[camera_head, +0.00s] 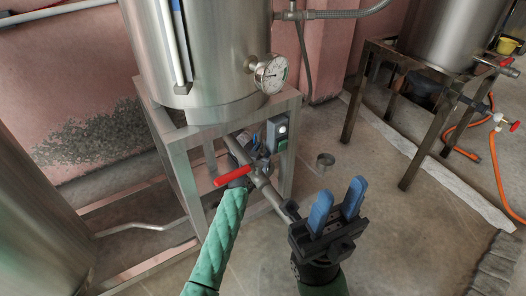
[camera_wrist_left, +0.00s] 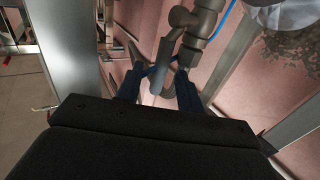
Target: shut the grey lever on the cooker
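The cooker is a steel tank (camera_head: 215,45) on a steel stand, with a pressure gauge (camera_head: 271,74). Below it a grey pipe (camera_head: 262,183) slants toward me, with a red lever (camera_head: 232,177) on it. In the left wrist view the grey lever (camera_wrist_left: 161,72) hangs from a pipe fitting (camera_wrist_left: 196,22) and appears between the spread fingers (camera_wrist_left: 158,92), with gaps on both sides. Its depth against the fingertips is unclear.
A grey control box (camera_head: 277,132) is on the stand. A second stand (camera_head: 421,130) and an orange hose (camera_head: 494,170) are at right. The floor (camera_head: 400,230) right of my gripper is clear.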

